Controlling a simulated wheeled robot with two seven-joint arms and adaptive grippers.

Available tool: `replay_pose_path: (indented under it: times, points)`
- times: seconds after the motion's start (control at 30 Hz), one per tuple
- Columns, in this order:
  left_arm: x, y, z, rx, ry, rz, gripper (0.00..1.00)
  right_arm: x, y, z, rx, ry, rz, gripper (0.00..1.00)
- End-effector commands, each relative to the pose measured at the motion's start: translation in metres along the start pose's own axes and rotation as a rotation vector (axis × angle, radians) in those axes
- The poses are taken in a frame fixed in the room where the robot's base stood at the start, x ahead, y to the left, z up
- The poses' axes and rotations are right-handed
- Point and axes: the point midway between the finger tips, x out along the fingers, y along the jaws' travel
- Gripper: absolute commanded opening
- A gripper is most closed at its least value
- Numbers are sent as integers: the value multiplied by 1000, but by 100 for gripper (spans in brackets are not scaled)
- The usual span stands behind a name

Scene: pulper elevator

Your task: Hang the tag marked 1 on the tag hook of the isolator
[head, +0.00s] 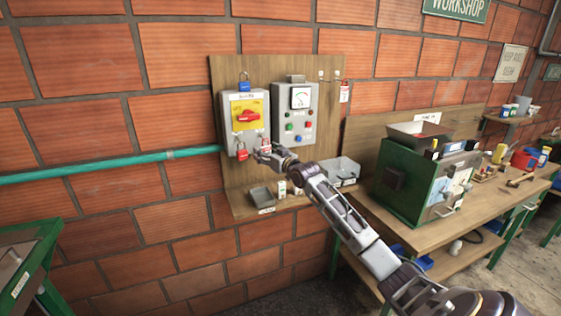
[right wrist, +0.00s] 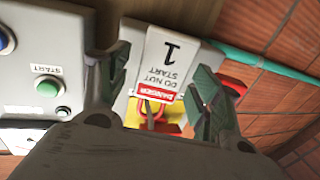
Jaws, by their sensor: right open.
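The isolator (head: 243,128) is a grey box with a yellow panel and red rotary handle, on a wooden board. My right gripper (head: 264,156) is at its lower right corner. The white tag marked 1 (right wrist: 166,62), with a red DANGER band, lies between the open fingers of my right gripper (right wrist: 160,92), upside down in the wrist view. It also shows small in the head view (head: 265,144). A red loop shows at its banded end; whether it sits on the tag hook I cannot tell. My left gripper is out of view.
A grey control box (head: 293,112) with buttons stands close on the right. Another tag (head: 344,93) hangs on the board.

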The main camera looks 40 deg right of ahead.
Motion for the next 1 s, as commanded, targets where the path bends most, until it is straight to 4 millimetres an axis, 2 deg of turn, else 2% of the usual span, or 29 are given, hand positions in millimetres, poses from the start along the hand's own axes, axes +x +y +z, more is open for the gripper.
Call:
replay_pose_path:
  times: [1.0]
  points:
    - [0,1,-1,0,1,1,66,-71,0,1,0,-2,0,64]
